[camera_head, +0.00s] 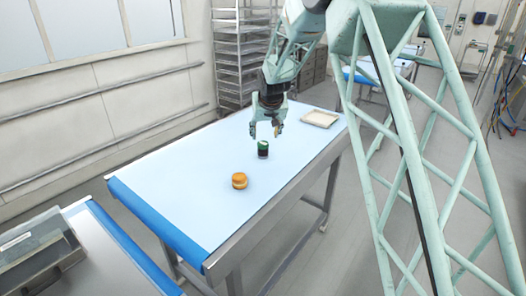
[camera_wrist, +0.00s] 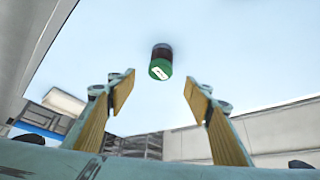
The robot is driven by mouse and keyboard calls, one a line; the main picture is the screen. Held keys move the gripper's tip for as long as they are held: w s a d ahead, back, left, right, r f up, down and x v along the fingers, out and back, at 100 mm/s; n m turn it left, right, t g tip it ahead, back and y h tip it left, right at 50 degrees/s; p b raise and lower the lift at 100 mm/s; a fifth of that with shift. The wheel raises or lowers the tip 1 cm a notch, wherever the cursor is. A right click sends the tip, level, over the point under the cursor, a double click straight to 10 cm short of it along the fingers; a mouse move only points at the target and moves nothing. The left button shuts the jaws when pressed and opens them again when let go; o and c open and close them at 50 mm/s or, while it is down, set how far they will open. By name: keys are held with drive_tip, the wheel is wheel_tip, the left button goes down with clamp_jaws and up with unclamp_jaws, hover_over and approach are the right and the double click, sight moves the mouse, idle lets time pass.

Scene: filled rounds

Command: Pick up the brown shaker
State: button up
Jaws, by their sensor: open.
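My gripper (camera_head: 266,132) is open and empty, above and close to the shaker. In the wrist view my gripper (camera_wrist: 160,80) shows its two orange-padded fingers spread apart, not touching the shaker.
An orange-brown round (camera_head: 239,181) with a pale filling sits on the table (camera_head: 185,180), nearer the camera than the shaker. A pale tray (camera_head: 320,118) lies at the table's far right. A metal rack (camera_head: 240,55) stands behind. The table's left part is clear.

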sight(264, 144)
drive_tip(key=shift+x, duration=3.5)
drive_tip(key=shift+f, duration=0.1)
drive_tip(key=shift+p+x, duration=0.3)
drive_tip(key=shift+x, duration=2.2)
drive_tip(key=shift+s+f, duration=0.1)
drive_tip(key=shift+s, duration=0.05)
drive_tip(key=c, duration=1)
drive_tip(key=shift+r, duration=1.85)
drive_tip(key=s+d+b, duration=0.1)
drive_tip(key=s+d, duration=0.2)
drive_tip(key=s, duration=0.4)
drive_tip(key=s+d+r+b, duration=0.1)
drive_tip(key=s+d, duration=0.2)
drive_tip(key=s, duration=0.4)
drive_tip(key=shift+s+d, duration=0.2)
drive_tip(key=shift+s, duration=0.1)
